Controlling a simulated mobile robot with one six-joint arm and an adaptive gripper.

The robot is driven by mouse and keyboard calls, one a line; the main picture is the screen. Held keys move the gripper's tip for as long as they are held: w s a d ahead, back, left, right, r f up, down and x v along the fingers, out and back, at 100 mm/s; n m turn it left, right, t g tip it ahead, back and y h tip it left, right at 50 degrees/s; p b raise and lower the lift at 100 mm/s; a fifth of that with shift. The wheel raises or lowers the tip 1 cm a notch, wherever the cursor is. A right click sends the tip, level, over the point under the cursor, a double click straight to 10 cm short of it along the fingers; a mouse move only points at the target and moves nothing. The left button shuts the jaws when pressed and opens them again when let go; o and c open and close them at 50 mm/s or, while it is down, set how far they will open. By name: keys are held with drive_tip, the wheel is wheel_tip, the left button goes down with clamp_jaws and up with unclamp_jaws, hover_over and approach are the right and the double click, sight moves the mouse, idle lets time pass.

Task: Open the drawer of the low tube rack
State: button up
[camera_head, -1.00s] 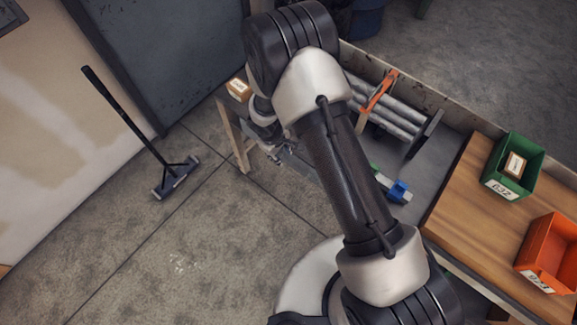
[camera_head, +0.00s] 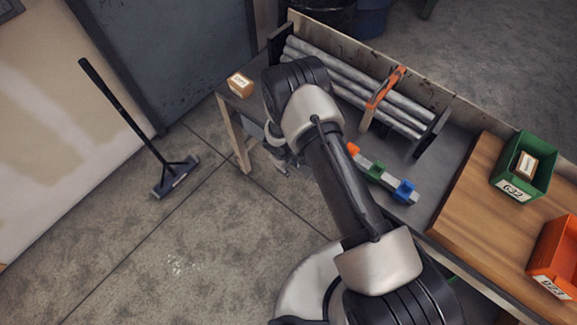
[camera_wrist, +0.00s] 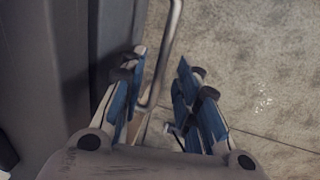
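The low tube rack holds several grey tubes (camera_head: 340,75) on the bench, with an orange clamp (camera_head: 385,88) across them. My gripper (camera_wrist: 160,66) is open, its two blue-padded fingers apart in the wrist view. A bent metal bar handle (camera_wrist: 172,35) shows between the fingertips in the picture; whether they touch it I cannot tell. A dark grey panel (camera_wrist: 60,70) fills the left of that view; I cannot tell if it is the drawer front. In the head view my gripper (camera_head: 281,163) is at the bench's front side, partly hidden by my arm.
A small box (camera_head: 240,85) sits at the bench's left corner. A green bin (camera_head: 525,165) and an orange bin (camera_head: 555,260) stand right.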

drive_tip(key=shift+c, duration=0.5)
clamp_jaws()
